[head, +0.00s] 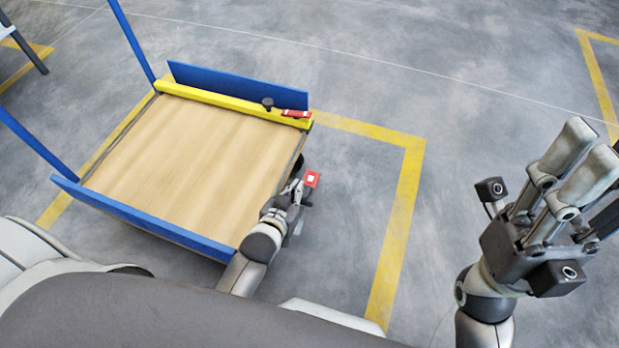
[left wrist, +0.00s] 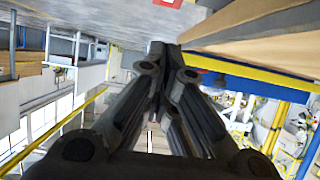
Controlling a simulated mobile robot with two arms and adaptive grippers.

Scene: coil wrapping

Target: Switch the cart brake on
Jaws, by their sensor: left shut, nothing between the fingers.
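The cart (head: 190,150) has a wooden deck, blue side boards and a yellow bar along its far side. A red part (head: 296,114) and a black knob (head: 267,103) sit at the right end of that bar. A red square with a white centre (head: 312,179) is beside the cart's right edge; its edge also shows at the top of the left wrist view (left wrist: 168,2). My left gripper (head: 297,188) is shut and empty, close beside this red square; contact cannot be told. In the left wrist view its fingers (left wrist: 157,50) meet. My right gripper (head: 590,140) is open and empty, far right.
Blue posts (head: 135,40) rise at the cart's left end. Yellow floor lines (head: 400,210) frame the cart. The grey floor to the right of the cart is clear. A table leg (head: 30,52) shows at the top left.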

